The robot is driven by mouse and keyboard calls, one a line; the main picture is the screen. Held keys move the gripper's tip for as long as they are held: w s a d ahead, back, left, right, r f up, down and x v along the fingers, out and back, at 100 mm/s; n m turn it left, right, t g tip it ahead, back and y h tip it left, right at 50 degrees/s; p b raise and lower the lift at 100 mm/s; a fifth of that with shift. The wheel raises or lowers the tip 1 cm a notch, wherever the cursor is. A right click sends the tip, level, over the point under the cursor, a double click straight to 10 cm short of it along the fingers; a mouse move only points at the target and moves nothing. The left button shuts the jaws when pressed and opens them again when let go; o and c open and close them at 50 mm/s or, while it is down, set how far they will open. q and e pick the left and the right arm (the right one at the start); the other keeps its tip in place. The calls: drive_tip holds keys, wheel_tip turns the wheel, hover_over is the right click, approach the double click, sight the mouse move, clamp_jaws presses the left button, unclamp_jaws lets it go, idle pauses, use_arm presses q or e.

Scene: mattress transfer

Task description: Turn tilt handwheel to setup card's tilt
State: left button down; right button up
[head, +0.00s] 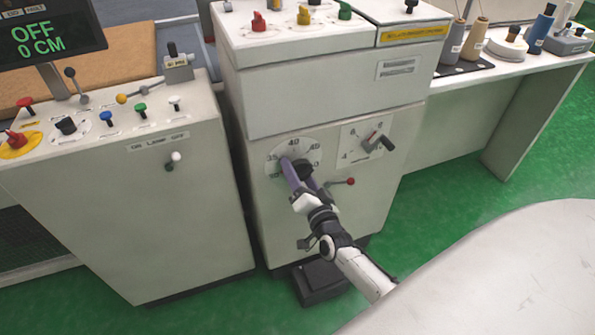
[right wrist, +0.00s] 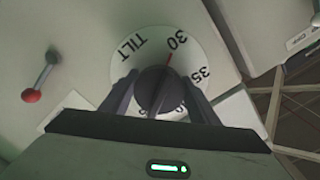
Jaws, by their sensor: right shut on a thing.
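The tilt handwheel is a dark round knob (head: 308,167) on the front of the middle grey machine; it also shows in the right wrist view (right wrist: 158,88). Behind it is a white dial plate (head: 293,151) with numbers around it. In the right wrist view the dial plate (right wrist: 125,62) reads TILT, 30 and 35, and a thin red line near the knob points close to the 30. My right gripper (head: 299,176) is shut on the knob, one finger on each side. My left gripper is not in view. I cannot make out a setup card.
A red-ball lever (head: 343,182) sticks out just right of the knob, below a small crank (head: 378,142). A grey console (head: 150,200) with buttons stands at left, under a display (head: 45,35) reading OFF, 0 CM. A thread table (head: 505,65) is at back right.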

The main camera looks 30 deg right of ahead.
drive_tip(key=shift+f, duration=0.1)
drive_tip(key=o, duration=1.1)
drive_tip(key=v, duration=1)
drive_tip(key=shift+s, duration=0.2)
